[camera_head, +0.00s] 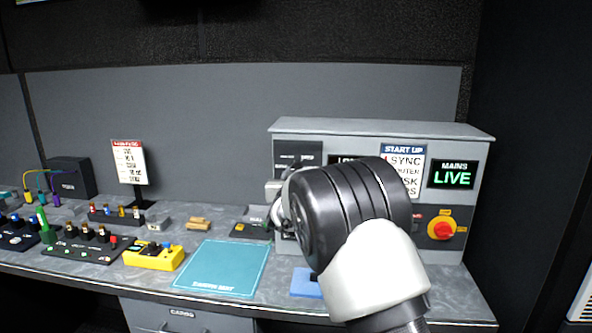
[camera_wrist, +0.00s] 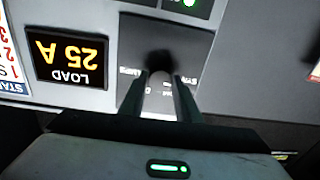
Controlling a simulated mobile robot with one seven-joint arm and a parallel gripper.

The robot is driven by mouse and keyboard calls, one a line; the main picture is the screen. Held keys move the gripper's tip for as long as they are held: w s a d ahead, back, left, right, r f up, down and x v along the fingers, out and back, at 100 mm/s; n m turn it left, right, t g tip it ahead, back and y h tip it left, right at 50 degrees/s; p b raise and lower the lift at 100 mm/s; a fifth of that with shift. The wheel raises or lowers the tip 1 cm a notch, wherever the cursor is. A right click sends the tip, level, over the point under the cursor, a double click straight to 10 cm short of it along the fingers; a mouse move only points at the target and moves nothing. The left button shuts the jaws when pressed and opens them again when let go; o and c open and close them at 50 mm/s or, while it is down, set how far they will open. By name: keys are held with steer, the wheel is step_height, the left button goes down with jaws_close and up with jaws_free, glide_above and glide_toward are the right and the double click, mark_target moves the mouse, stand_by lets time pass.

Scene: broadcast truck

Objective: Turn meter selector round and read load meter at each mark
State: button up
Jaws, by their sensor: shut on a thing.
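The load meter (camera_wrist: 68,62) appears upside down in the wrist view and reads 25 A in yellow above the word LOAD. In the head view, my arm covers most of it, leaving only part of the meter (camera_head: 342,159) showing. The meter selector (camera_wrist: 160,62) is a dark round knob on a black plate with small white marks, mostly too blurred to read. My gripper (camera_wrist: 161,82) is shut on the selector knob, one finger on each side. In the head view the knob and fingertips are hidden behind my wrist.
The grey cabinet (camera_head: 290,128) also carries a START UP card (camera_head: 404,150), a MAINS LIVE display (camera_head: 452,175) and a red rotary switch on yellow (camera_head: 443,228). On the bench lie a teal mat (camera_head: 222,268), a yellow box (camera_head: 153,256) and several connector blocks at left.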

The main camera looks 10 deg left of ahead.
steer(key=shift+r+n+p, duration=0.1)
steer(key=shift+n+p, duration=0.25)
steer(key=shift+n, duration=0.45)
steer(key=o, duration=1.1)
steer(key=shift+s, duration=0.1)
steer(key=s+b, duration=0.1)
steer(key=s, duration=1.6)
steer(key=shift+s+d, duration=0.15)
